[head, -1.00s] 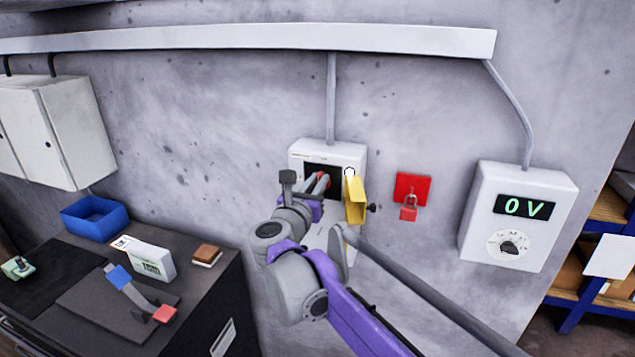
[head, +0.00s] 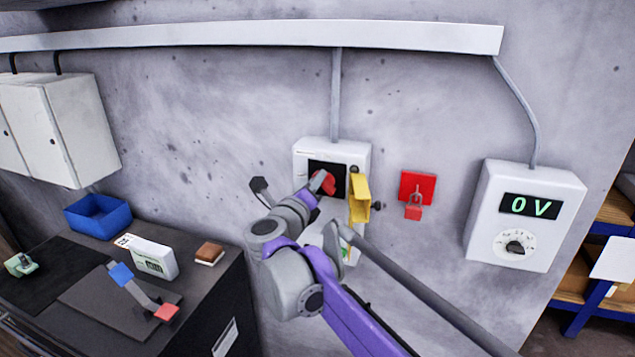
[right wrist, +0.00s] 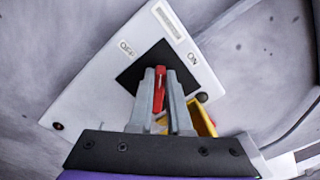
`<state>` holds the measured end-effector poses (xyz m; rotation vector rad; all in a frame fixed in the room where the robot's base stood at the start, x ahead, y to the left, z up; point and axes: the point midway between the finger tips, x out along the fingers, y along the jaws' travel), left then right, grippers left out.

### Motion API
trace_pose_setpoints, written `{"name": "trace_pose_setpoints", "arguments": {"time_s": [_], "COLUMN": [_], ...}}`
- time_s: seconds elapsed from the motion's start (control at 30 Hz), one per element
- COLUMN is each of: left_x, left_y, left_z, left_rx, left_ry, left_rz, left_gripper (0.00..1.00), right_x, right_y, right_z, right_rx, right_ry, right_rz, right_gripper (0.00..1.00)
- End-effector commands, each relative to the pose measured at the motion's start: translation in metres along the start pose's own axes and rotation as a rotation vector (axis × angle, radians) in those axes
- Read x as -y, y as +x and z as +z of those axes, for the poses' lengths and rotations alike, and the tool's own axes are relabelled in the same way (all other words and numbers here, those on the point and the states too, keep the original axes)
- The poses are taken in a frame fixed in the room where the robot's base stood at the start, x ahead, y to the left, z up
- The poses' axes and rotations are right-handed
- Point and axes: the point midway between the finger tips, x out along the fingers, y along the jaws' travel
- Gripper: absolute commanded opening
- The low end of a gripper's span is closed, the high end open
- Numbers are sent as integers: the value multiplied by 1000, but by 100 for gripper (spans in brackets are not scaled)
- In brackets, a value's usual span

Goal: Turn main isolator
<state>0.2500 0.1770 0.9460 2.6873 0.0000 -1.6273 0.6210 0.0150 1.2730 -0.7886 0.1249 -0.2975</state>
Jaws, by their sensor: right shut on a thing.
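The isolator's red handle (right wrist: 160,85) sits on a black square plate (right wrist: 143,63) on a white box (right wrist: 90,105). In the right wrist view it stands between my right gripper's two grey fingers (right wrist: 164,105), which are shut on it. Its top end points between the "OFF" label on the left and the "ON" label on the right. In the head view the handle (head: 327,182) shows at the gripper tips (head: 318,187), partly covered by them, and the box (head: 303,157) is on the wall. My left gripper is not in view.
A yellow part (head: 359,198) juts from the box's right side, close to my gripper. A red padlock (head: 413,211) hangs on a red plate (head: 417,184). A meter box (head: 480,215) reads 0 V. A bench (head: 205,285) with a blue bin (head: 97,217) stands left.

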Motion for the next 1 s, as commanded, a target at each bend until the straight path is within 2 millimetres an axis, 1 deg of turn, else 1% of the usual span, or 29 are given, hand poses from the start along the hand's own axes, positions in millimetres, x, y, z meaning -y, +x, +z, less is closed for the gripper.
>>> {"name": "trace_pose_setpoints", "arguments": {"time_s": [0.3,0.6,0.8,1.0], "left_x": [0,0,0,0], "left_y": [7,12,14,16], "left_z": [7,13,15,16], "left_rx": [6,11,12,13], "left_ry": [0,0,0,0], "left_rz": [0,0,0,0], "left_gripper": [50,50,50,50], "right_x": [-6,-11,-12,-13], "right_y": [0,0,0,0], "right_z": [-2,-4,-5,-5], "right_rx": [0,0,0,0], "right_ry": [-302,-558,-681,-755], "right_rz": [0,0,0,0], "right_gripper": [0,0,0,0]}}
